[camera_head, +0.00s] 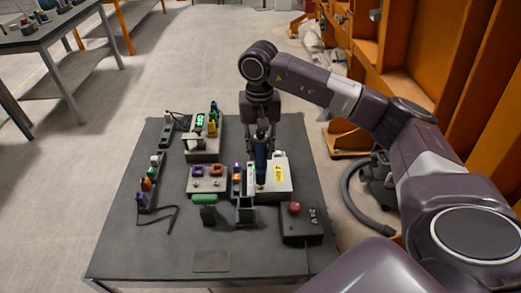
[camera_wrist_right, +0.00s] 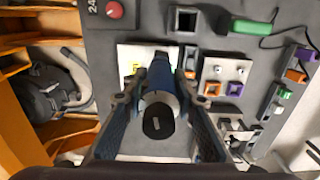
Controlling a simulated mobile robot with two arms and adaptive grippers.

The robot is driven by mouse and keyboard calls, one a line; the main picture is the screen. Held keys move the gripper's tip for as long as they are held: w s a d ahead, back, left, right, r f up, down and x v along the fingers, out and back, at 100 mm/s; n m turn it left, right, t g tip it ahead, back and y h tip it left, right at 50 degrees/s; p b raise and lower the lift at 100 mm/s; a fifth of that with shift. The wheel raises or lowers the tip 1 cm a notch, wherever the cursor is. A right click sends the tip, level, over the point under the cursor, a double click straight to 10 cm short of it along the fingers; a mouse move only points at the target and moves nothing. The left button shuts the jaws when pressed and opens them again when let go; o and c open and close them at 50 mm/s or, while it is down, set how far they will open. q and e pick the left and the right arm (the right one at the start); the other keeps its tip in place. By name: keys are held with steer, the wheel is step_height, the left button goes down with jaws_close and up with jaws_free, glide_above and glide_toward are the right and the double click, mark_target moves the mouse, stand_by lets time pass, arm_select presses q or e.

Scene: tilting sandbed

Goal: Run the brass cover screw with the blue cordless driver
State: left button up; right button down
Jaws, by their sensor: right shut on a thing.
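My right gripper (camera_head: 262,137) comes down from above and is shut on the blue cordless driver (camera_head: 261,160). The driver hangs roughly upright over the left part of a white box (camera_head: 283,184) with a yellow label. In the right wrist view, the driver (camera_wrist_right: 160,75) sits between the two fingers, its dark end facing the camera and the white box (camera_wrist_right: 130,52) beneath it. I cannot tell whether its tip touches the box. The brass cover screw cannot be made out. My left gripper is not in view.
A box with a red button (camera_head: 295,208) stands at the front right of the dark table (camera_head: 120,245). A green-handled item (camera_head: 204,199), a holder (camera_head: 246,212), a grey block with coloured sockets (camera_head: 207,184) and power strips stand to the left. The table's front left is clear.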

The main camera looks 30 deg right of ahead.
steer(key=shift+f, duration=0.15)
stand_by(0.7)
steer(key=shift+s+a+f+b, duration=0.1)
steer(key=shift+s+b, duration=0.15)
steer(key=shift+b, duration=0.25)
stand_by(0.9)
steer(key=shift+r, duration=0.2)
stand_by(1.0)
steer(key=shift+r, duration=0.15)
steer(key=shift+w+r+p, duration=0.2)
steer(key=shift+r+p, duration=0.45)
steer(key=shift+r, duration=0.25)
steer(key=shift+r+p, duration=1.25)
steer(key=shift+r, duration=0.9)
